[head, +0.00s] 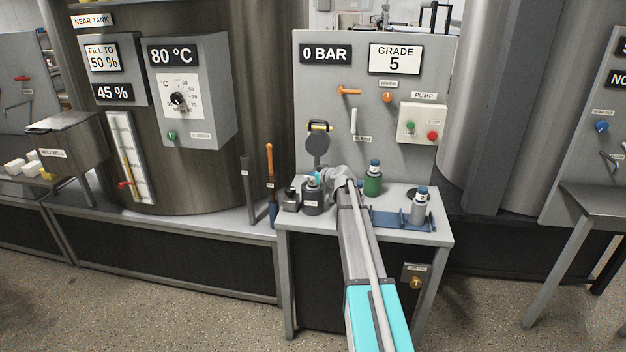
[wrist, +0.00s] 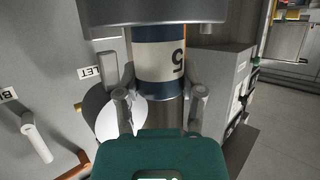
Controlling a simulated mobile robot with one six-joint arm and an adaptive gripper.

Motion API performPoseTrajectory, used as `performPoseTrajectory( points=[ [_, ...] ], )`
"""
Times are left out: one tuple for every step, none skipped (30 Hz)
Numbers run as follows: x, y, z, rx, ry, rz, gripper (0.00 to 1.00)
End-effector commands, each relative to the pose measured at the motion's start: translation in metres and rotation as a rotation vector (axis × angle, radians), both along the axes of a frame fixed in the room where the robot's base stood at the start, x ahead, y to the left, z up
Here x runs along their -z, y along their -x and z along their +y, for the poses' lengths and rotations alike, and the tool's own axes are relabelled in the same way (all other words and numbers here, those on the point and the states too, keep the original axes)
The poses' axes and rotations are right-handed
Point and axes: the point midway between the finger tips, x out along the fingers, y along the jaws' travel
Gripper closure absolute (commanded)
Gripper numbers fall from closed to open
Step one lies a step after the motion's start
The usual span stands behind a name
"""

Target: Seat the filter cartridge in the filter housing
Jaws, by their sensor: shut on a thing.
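The filter cartridge (wrist: 158,55) is a cylinder with a white label marked 5 and dark blue bands. In the wrist view my gripper (wrist: 158,95) is shut on it, one finger on each side. A dark grey round body (wrist: 150,10), apparently the filter housing, overlaps its far end. In the head view the grey filter housing (head: 313,203) stands at the table's left, with my gripper (head: 315,177) right at its top. The arm and gripper mostly hide the cartridge there. I cannot tell how far it is inside.
The round lid (head: 317,143) stands open behind the housing. A green bottle-shaped item (head: 373,184) and a grey one with a blue cap (head: 418,209) stand to the right, by a blue rack (head: 385,219). A panel (head: 440,70) with levers rises behind.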

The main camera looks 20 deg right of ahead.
Motion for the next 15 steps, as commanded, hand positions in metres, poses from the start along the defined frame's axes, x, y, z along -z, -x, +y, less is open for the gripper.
performPoseTrajectory(
  points=[
    [-0.0006, -0.0001, -0.0001, 0.000, 0.000, 0.000, 1.00],
    [-0.0006, -0.0001, -0.0001, 0.000, 0.000, 0.000, 1.00],
    [-0.0007, 0.0000, -0.0001, 0.000, 0.000, 0.000, 1.00],
    [-0.0007, 0.0000, -0.0001, 0.000, 0.000, 0.000, 1.00],
    [-0.0007, 0.0000, -0.0001, 0.000, 0.000, 0.000, 1.00],
    [-0.0004, 0.0001, -0.0001, 0.000, 0.000, 0.000, 1.00],
    [0.0003, 0.0000, -0.0001, 0.000, 0.000, 0.000, 1.00],
    [0.0012, 0.0000, -0.0001, 0.000, 0.000, 0.000, 1.00],
    [0.0024, 0.0000, -0.0001, 0.000, 0.000, 0.000, 1.00],
    [0.0031, 0.0000, -0.0001, 0.000, 0.000, 0.000, 1.00],
    [0.0030, -0.0001, -0.0001, 0.000, 0.000, 0.000, 0.48],
    [0.0022, 0.0001, 0.0000, 0.000, 0.000, 0.000, 0.40],
    [0.0022, 0.0000, -0.0001, 0.000, 0.000, 0.000, 0.35],
    [0.0022, 0.0000, -0.0001, 0.000, 0.000, 0.000, 0.29],
    [0.0022, 0.0000, 0.0000, 0.000, 0.000, 0.000, 0.22]
  ],
)
